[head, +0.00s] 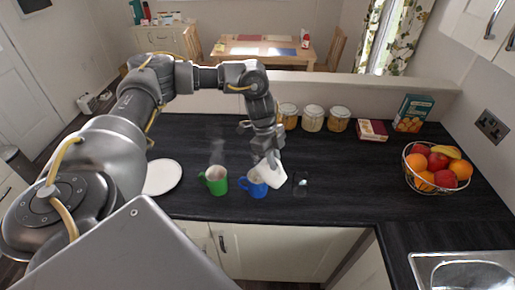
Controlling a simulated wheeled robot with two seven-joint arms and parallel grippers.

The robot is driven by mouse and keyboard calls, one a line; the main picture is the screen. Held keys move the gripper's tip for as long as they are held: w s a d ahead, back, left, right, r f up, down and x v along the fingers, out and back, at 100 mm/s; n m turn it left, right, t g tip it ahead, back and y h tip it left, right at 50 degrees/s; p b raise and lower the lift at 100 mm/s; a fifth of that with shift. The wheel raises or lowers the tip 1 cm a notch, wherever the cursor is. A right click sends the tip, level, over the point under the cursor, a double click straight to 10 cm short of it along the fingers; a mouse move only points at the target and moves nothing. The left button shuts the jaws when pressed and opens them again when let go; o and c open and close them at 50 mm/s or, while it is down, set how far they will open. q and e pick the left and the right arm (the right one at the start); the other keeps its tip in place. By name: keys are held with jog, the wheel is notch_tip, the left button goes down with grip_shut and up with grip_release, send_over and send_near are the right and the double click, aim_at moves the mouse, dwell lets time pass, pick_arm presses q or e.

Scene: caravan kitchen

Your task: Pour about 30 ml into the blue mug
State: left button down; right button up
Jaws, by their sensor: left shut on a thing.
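The blue mug (257,187) stands on the dark counter near its front edge. A white vessel (271,172) is tilted to the left just above the blue mug, its lower left end over the mug's opening. My left gripper (266,158) is shut on the white vessel from above. I cannot make out a stream or the level inside the blue mug. My right gripper is not in view.
A green mug (216,180) stands just left of the blue mug. A white plate (162,177) lies farther left. A small clear glass item (301,181) is to the right. Several jars (312,119) and a fruit bowl (437,170) stand farther back and right.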

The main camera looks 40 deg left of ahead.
pick_arm(q)
jog(key=shift+d, duration=0.2)
jog(key=shift+s+d+r, duration=0.1)
jog(key=shift+d, duration=0.45)
jog(key=shift+d, duration=0.1)
jog(key=shift+r+h, duration=0.15)
jog(key=shift+h, duration=0.35)
dwell(0.6)
